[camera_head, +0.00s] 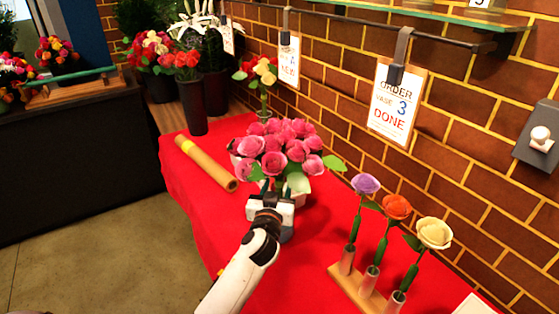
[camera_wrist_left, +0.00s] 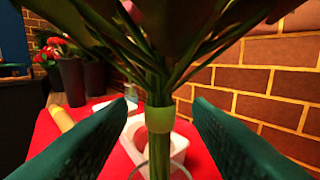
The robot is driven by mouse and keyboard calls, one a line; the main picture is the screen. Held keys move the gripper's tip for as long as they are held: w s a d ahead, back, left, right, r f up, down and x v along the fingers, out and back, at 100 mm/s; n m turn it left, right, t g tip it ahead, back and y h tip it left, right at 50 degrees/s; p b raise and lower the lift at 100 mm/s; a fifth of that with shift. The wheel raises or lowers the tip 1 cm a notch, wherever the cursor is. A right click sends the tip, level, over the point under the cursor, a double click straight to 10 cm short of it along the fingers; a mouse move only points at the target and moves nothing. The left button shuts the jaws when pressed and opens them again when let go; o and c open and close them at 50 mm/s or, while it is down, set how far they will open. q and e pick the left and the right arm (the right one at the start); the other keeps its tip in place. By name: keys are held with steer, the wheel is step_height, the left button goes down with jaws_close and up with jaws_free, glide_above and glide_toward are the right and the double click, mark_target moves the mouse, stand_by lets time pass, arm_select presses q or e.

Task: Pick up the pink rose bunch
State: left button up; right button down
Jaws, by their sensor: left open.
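The pink rose bunch (camera_head: 279,146) stands upright on the red table in the head view, its blooms above and just beyond my left gripper (camera_head: 275,195). In the left wrist view its green stems (camera_wrist_left: 158,85) are gathered by a light green band (camera_wrist_left: 159,119). The open fingers of my left gripper (camera_wrist_left: 160,125) are on either side of the banded stems, with a visible gap on both sides. Clear glass shows around the lower stems. My right gripper is not in view.
A wooden stand (camera_head: 356,291) holds a purple, an orange and a cream rose at the right. A tan roll (camera_head: 206,163) lies at the left. Dark vases (camera_head: 193,106) of flowers stand behind. A brick wall (camera_head: 450,150) with order cards borders the table.

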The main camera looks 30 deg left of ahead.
mark_target(279, 183)
arm_select(q)
steer(key=x, duration=0.3)
steer(key=shift+w+a+f, duration=0.1)
steer(key=shift+w, duration=0.15)
steer(key=shift+s, duration=0.1)
jaws_close()
